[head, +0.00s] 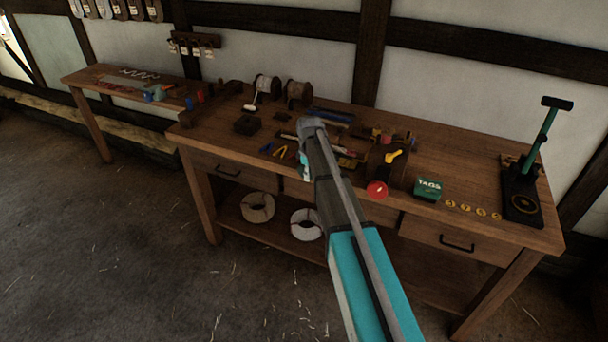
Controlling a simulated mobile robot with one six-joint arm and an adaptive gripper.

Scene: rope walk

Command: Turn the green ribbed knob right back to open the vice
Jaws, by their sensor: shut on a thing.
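I cannot make out the green ribbed knob in the head view. A dark block-like fixture (384,174) with a yellow lever (393,156) stands on the main bench, right of my arm. A red round disc (377,190) shows at its front. I cannot tell whether this fixture is the vice. My arm reaches from the bottom of the picture up over the middle of the bench. My gripper's fingers are hidden, so what they touch does not show.
The wooden bench (470,185) carries spools (298,92), a green TAGS box (428,188), yellow discs (467,206) and a black lever press (524,190) at the right. Rope coils (305,224) lie on the shelf below. The floor in front is open.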

